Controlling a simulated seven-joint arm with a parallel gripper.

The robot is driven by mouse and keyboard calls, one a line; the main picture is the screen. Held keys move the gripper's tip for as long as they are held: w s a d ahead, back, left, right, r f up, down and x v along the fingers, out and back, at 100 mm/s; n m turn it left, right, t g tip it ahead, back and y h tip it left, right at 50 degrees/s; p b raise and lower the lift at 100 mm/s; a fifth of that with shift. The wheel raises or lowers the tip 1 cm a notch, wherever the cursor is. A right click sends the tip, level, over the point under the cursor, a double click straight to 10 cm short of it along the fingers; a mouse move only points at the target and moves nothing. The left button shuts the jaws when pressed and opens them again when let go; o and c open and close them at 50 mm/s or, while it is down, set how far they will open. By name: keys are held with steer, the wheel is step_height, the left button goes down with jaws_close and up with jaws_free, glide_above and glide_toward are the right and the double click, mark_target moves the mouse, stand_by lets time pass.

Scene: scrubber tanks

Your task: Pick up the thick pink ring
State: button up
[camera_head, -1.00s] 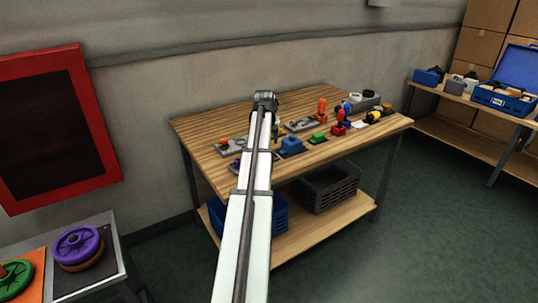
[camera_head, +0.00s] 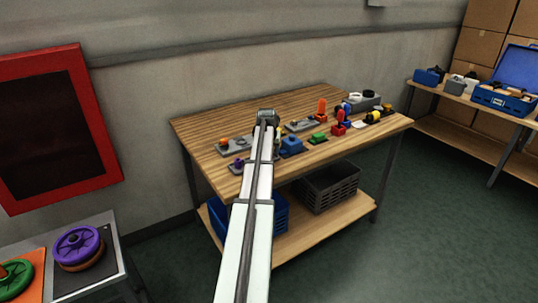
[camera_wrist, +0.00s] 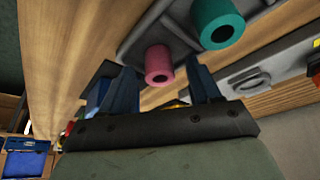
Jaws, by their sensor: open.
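The thick pink ring (camera_wrist: 158,60) is a short hollow cylinder on a grey plate (camera_wrist: 140,35) in the wrist view. My gripper (camera_wrist: 161,72) is open, with its two dark blue fingers on either side of the ring in the picture. I cannot tell how far the ring reaches in between the fingertips, and no touch shows. A larger teal ring (camera_wrist: 217,22) is on the same plate, just right of the pink one. In the head view my gripper (camera_head: 267,118) is over the wooden table, and the pink ring cannot be made out there.
The wooden table (camera_head: 225,118) holds several small parts, including a blue block (camera_head: 292,146) and an orange-red piece (camera_head: 321,110) right of my arm. Another grey fixture (camera_wrist: 270,75) lies right of the plate. The table's back left is bare.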

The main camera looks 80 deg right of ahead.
steer(key=c, duration=1.1)
steer(key=shift+r, duration=0.1)
steer(key=shift+c, duration=0.2)
steer(key=shift+r, duration=0.45)
step_height(320, 180, up, 9)
steer(key=w, duration=0.1)
steer(key=w+d+m+g, duration=0.2)
steer(key=w+d+m, duration=0.3)
steer(key=w, duration=0.9)
steer(key=shift+d+r, duration=0.2)
steer(key=shift+d, duration=0.75)
